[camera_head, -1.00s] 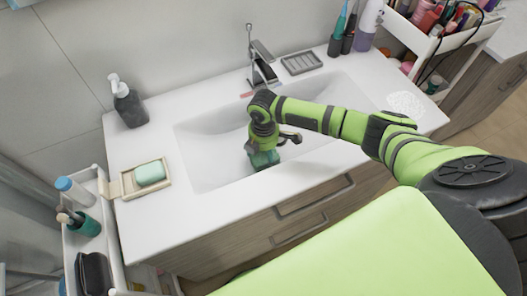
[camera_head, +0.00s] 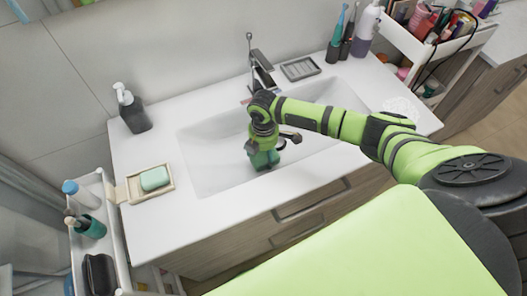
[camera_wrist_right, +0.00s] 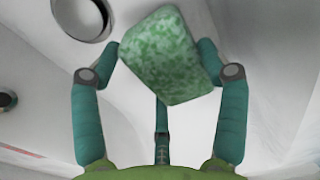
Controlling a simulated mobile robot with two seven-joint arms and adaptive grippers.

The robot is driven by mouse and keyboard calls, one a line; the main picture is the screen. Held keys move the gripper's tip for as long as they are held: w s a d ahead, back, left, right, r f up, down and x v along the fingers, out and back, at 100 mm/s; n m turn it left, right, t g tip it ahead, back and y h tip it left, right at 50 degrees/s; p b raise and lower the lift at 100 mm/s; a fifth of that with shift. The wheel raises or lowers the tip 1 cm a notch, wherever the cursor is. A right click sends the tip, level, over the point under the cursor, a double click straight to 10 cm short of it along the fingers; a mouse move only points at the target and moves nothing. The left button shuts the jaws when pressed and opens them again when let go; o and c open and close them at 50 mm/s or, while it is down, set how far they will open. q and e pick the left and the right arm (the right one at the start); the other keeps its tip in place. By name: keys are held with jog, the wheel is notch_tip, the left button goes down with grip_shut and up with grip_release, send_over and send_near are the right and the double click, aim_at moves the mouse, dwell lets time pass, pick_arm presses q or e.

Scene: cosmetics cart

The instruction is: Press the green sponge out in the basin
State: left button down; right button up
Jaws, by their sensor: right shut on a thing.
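The green sponge (camera_wrist_right: 165,58) is a mottled block between the teal fingers of my right gripper (camera_wrist_right: 160,68) in the right wrist view. The fingers press on its left and right sides. In the head view my right gripper (camera_head: 264,160) points down inside the white basin (camera_head: 212,168), towards its front middle. The sponge cannot be told apart from the teal fingers there. In the wrist view a round metal-rimmed drain (camera_wrist_right: 84,16) lies to the upper left of the sponge. My left gripper is not in view.
A faucet (camera_head: 262,68) stands behind the basin, close to my right arm. A soap dish with a green soap bar (camera_head: 154,178) and a dark dispenser (camera_head: 132,112) stand on the left counter. Carts with cosmetics flank both sides. A grey dish (camera_head: 300,68) lies at the back.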

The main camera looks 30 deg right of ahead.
notch_tip(320, 180, up, 5)
jog(key=p, duration=0.4)
jog(key=shift+f, duration=0.1)
notch_tip(320, 180, up, 2)
jog(key=shift+r+p, duration=0.15)
jog(key=shift+p, duration=0.55)
jog(key=shift+r, duration=2.5)
